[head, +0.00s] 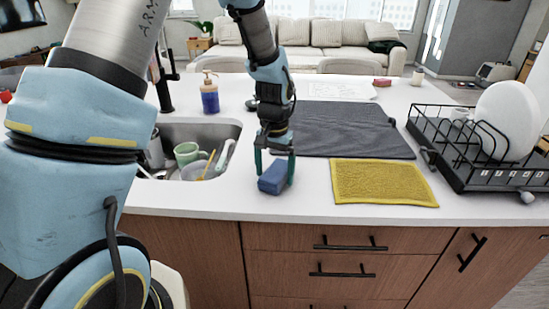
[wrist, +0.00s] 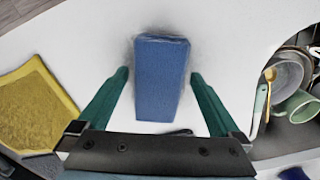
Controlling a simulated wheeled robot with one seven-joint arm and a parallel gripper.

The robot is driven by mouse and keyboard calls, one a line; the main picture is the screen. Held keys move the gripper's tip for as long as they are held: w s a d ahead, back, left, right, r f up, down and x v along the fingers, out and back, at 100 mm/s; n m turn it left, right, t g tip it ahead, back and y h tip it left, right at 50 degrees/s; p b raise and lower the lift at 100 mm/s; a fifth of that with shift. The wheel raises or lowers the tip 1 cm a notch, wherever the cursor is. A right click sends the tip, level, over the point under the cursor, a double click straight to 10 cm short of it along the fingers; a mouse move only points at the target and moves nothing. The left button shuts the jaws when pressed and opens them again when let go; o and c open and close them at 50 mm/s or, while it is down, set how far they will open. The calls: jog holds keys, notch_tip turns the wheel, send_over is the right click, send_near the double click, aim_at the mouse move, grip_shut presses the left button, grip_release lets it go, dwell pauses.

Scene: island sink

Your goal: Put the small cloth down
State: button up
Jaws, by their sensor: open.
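The small cloth (head: 384,183) is yellow and lies flat on the white counter near its front edge, right of my gripper. It also shows at the left of the wrist view (wrist: 38,105). My gripper (head: 275,174) points down over a blue sponge (head: 272,186), between the sink and the cloth. In the wrist view the sponge (wrist: 160,90) lies between the two spread green fingers, with a gap on each side. My gripper is open and holds nothing; the cloth is clear of it.
A sink (head: 222,130) with dishes is at the left. A dark grey mat (head: 345,130) lies behind the cloth. A black dish rack (head: 465,170) with a white plate (head: 508,120) stands at the right. A soap bottle (head: 210,98) stands behind the sink.

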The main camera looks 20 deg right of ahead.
aim_at(275, 171)
notch_tip(275, 171, up, 12)
jog(key=b, duration=0.3)
jog(key=s+a+f+n, duration=0.1)
jog(key=a+n, duration=0.3)
jog(key=a, duration=1)
jog(key=s+a+f+n+t, duration=0.1)
jog(key=s+a+f+n, duration=0.1)
jog(key=a, duration=1.3)
jog(key=shift+s+a+f+n+t, duration=0.25)
jog(key=shift+f+n, duration=0.4)
jog(key=shift+n, duration=0.45)
jog(key=shift+w, duration=0.1)
